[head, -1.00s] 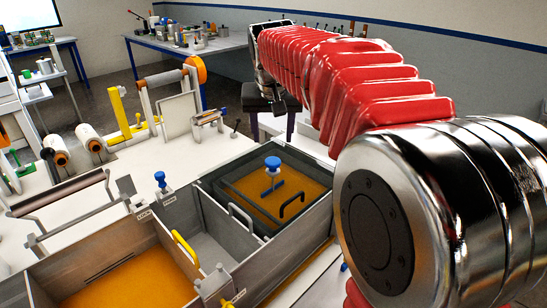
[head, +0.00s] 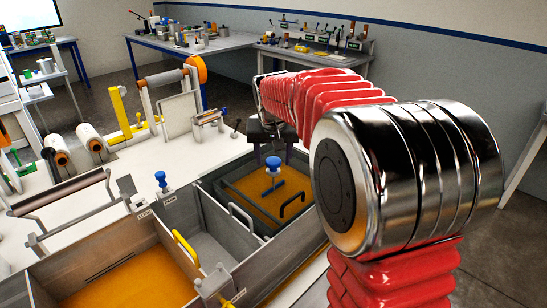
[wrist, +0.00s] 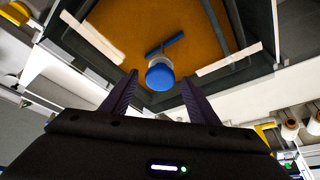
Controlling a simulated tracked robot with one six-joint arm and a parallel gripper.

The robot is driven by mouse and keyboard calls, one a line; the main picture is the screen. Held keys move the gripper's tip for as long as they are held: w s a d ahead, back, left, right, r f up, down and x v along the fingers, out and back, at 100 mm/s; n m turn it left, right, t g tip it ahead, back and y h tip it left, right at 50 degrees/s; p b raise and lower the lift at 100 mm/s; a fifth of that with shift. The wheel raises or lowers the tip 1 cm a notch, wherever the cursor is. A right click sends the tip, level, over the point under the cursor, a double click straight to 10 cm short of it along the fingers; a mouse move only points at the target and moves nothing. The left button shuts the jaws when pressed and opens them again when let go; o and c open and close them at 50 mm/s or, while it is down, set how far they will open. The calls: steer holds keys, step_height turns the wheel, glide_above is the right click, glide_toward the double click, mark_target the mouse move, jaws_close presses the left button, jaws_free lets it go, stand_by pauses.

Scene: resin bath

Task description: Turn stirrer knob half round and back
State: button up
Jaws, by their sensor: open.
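The stirrer knob (head: 273,162) is blue and round. It stands on a short post above a blue crossbar in a dark square bath (head: 232,205) with amber resin, at the centre of the head view. In the wrist view the knob (wrist: 160,76) appears between and just beyond the fingertips of my gripper (wrist: 159,82). The two dark fingers are spread apart, with nothing held and no visible contact with the knob. In the head view, the dark end of my arm is small and hangs behind the knob; its fingers are hard to make out there.
The bath has upright handles, including a black one (head: 292,205) right of the knob. A larger tank with a yellow handle (head: 186,246) stands in front. Rollers (head: 92,143) lie on the bench further left.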

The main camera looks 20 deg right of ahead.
steer(key=shift+c, duration=0.3)
steer(key=c, duration=1)
steer(key=shift+o, duration=0.2)
steer(key=shift+r+n, duration=0.1)
steer(key=shift+n, duration=0.5)
steer(key=o, duration=1)
steer(key=shift+y, duration=0.3)
steer(key=v, duration=1.3)
steer(key=shift+s+r, duration=0.25)
steer(key=shift+s, duration=0.05)
steer(key=shift+s, duration=0.1)
